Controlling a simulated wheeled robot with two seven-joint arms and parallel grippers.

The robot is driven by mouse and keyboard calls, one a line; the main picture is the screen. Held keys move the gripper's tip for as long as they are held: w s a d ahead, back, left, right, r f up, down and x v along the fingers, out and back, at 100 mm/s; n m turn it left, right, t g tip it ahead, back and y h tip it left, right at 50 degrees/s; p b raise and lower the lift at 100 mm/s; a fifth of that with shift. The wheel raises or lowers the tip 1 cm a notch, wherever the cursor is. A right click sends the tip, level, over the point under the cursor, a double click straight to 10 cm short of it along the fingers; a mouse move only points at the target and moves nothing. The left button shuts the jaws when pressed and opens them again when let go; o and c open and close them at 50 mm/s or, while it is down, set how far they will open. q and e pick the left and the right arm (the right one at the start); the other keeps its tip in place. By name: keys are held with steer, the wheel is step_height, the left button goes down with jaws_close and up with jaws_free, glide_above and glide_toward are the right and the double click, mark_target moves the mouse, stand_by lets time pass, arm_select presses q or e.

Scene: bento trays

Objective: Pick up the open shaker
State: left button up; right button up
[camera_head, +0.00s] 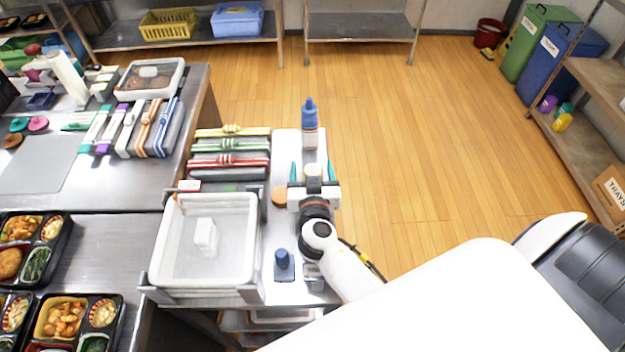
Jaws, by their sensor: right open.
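A small pale cylinder with a light top (313,171), which looks like the open shaker, stands on the metal counter. My right gripper (314,168) is open, with its teal fingertips on the left and right of the cylinder. I cannot tell whether they touch it. The gripper body hides its near side. A round orange-brown disc (279,196), perhaps a lid, lies left of the gripper. My left gripper is not in view.
A clear bottle with a blue cap (309,118) stands just beyond the gripper. A dark blue bottle (284,265) stands nearer, beside my arm. A white bin (167,235) and banded stacks (229,161) are on the left. Floor lies open to the right.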

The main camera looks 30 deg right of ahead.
steer(key=shift+c, duration=0.3)
steer(key=c, duration=1)
step_height(320, 180, up, 10)
steer(key=shift+c, duration=0.2)
steer(key=shift+s, duration=0.1)
steer(key=o, duration=0.4)
